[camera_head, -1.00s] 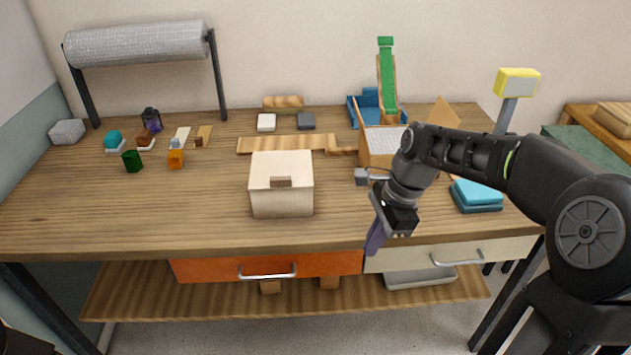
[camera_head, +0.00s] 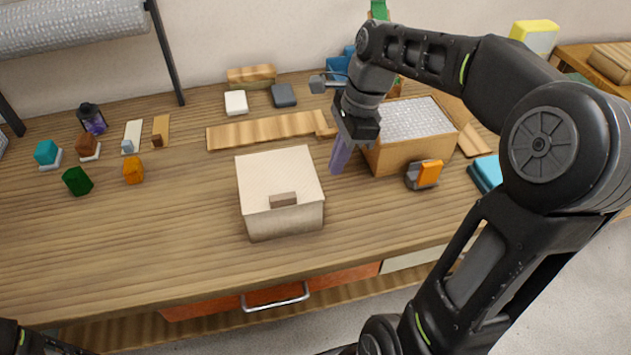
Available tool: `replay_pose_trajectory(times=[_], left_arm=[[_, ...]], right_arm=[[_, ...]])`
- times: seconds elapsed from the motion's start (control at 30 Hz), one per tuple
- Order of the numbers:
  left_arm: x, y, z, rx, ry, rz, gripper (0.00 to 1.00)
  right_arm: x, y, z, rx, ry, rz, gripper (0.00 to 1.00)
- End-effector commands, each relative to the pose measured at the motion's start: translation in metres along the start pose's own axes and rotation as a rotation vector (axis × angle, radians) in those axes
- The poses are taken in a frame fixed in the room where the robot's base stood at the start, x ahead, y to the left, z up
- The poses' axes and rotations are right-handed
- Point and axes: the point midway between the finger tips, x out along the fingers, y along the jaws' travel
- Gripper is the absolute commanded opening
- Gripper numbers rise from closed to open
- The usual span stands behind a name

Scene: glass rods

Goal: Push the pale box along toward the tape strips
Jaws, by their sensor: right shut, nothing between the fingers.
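The pale box (camera_head: 280,185), with a small brown tab on its front top edge, sits upright on the wooden table left of my right gripper. Flat wood-coloured strips (camera_head: 262,130) lie behind it; I cannot tell whether these are the tape strips. My right gripper (camera_head: 338,160) points down with its purple fingers shut and empty. It is beside the box's right side, toward the back, with a small gap seeming to show between them. My left gripper is not in view; only a dark part of mine shows at the lower left corner.
An open carton (camera_head: 408,152) with a grey-white filling stands just right of my right gripper. An orange-and-grey item (camera_head: 424,174) is in front of it. Small coloured blocks, including a green one (camera_head: 77,181), stand at left.

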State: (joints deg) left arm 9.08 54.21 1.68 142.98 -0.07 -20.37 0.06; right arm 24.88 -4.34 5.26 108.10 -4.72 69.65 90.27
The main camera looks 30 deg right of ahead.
Motion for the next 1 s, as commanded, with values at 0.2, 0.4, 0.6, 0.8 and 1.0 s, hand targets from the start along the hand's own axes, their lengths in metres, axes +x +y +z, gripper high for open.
replay_pose_trajectory(times=[0.2, 0.4, 0.6, 0.8, 1.0], left_arm=[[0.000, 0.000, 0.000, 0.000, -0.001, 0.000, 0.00], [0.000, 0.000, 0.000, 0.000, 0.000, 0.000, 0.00], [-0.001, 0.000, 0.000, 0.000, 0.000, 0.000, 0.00], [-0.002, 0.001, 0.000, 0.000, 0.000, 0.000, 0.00], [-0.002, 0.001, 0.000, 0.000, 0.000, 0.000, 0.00]], right_arm=[[0.000, 0.000, 0.000, 0.000, 0.000, 0.000, 0.00], [0.010, 0.000, 0.000, 0.000, 0.000, 0.003, 0.00], [0.037, 0.001, 0.000, 0.000, 0.000, 0.004, 0.00], [0.071, 0.001, 0.000, -0.001, 0.000, 0.005, 0.00], [0.095, 0.000, 0.000, -0.001, 0.000, 0.001, 0.00]])
